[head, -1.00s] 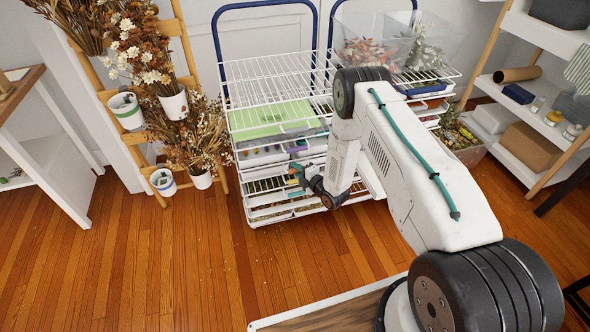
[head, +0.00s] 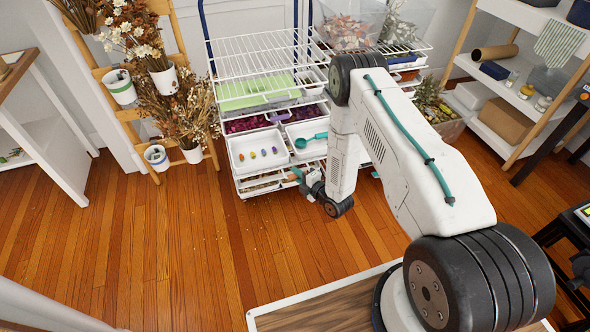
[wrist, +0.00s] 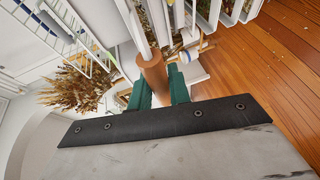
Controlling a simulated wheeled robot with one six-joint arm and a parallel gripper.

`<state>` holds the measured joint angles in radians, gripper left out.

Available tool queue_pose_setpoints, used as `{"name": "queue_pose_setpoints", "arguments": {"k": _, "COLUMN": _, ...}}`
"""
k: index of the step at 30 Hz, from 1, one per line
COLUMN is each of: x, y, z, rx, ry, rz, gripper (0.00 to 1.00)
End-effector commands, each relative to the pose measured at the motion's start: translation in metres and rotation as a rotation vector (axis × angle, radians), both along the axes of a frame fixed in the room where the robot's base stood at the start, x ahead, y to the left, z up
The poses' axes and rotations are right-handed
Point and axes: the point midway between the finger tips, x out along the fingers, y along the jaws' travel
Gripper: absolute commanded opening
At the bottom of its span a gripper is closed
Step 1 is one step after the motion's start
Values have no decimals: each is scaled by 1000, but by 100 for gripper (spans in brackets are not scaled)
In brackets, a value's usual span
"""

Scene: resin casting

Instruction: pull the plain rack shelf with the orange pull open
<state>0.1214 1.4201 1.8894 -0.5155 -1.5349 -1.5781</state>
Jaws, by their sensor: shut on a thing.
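The orange pull (wrist: 152,68) is a brown-orange rod between the teal fingers of my gripper (wrist: 160,84) in the wrist view. My gripper is shut on it. In the head view my gripper (head: 302,178) is at the front of the wire rack, low down, and the orange pull (head: 294,173) shows only as a small bit beside it. Just above, a shelf stands out from the rack's front with white trays (head: 238,164) on it. One tray holds several coloured pieces, another a teal scoop. My arm hides the shelf's right end.
A purple pull (head: 280,117) sits on the shelf above, before magenta material. A wooden ladder stand (head: 113,95) with dried flowers stands left. A shelf unit (head: 505,95) stands right. The wooden floor (head: 190,265) before the rack is clear.

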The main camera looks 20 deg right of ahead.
Motion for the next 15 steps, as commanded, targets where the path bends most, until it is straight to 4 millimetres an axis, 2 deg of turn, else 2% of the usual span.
{"name": "queue_pose_setpoints", "arguments": {"k": 6, "x": -9, "y": -2, "z": 0, "rx": -1, "ry": 0, "rz": -9, "gripper": 0}}
{"name": "queue_pose_setpoints", "arguments": {"k": 15, "x": -9, "y": -1, "z": 0, "rx": -2, "ry": 0, "rz": -8, "gripper": 0}}
